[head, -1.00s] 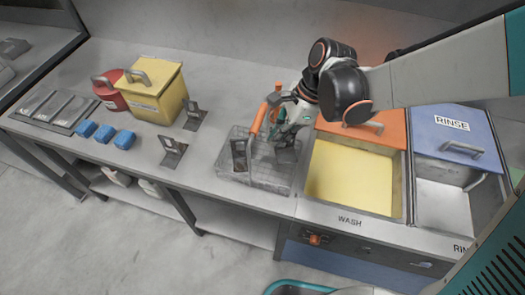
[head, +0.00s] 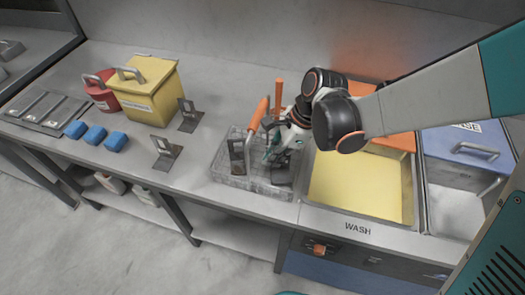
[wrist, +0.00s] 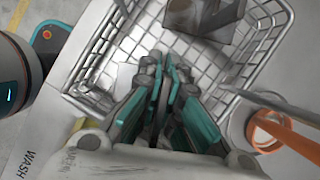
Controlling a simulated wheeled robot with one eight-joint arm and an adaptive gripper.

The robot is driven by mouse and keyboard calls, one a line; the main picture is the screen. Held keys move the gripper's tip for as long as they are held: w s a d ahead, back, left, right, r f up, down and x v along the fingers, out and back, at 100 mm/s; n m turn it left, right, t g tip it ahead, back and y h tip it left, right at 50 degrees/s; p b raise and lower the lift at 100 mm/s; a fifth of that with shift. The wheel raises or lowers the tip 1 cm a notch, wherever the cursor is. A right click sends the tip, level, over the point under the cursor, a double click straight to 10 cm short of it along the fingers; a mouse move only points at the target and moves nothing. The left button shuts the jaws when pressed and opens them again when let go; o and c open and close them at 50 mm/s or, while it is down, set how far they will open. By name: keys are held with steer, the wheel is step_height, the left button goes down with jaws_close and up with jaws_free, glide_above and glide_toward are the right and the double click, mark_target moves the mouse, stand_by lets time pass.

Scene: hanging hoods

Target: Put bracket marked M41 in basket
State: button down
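A wire basket (head: 225,175) with orange-gripped handles (head: 258,117) stands on the counter left of the wash tank. A dark bracket (head: 237,152) stands inside its left part and shows at the top of the wrist view (wrist: 205,14). My gripper (head: 284,160) is down at the right part of the basket, its teal fingers (wrist: 168,75) nearly together on a grey bracket (head: 282,176), whose flat plate (wrist: 125,76) shows beside the fingertips. Two more brackets stand on the counter to the left, one nearer (head: 166,153), one farther (head: 190,116). No bracket marking is readable.
The wash tank (head: 360,190) holds yellow liquid, right of the basket; the blue-lidded rinse tank (head: 470,145) is beyond. A yellow box (head: 150,95), red container (head: 102,92), blue blocks (head: 95,134) and grey tray (head: 35,110) are left. Counter between brackets and basket is clear.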

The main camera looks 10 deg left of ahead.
steer(key=shift+f, duration=0.4)
steer(key=shift+f, duration=0.1)
steer(key=c, duration=1.8)
jaws_free()
steer(key=p+v, duration=0.8)
steer(key=v, duration=0.4)
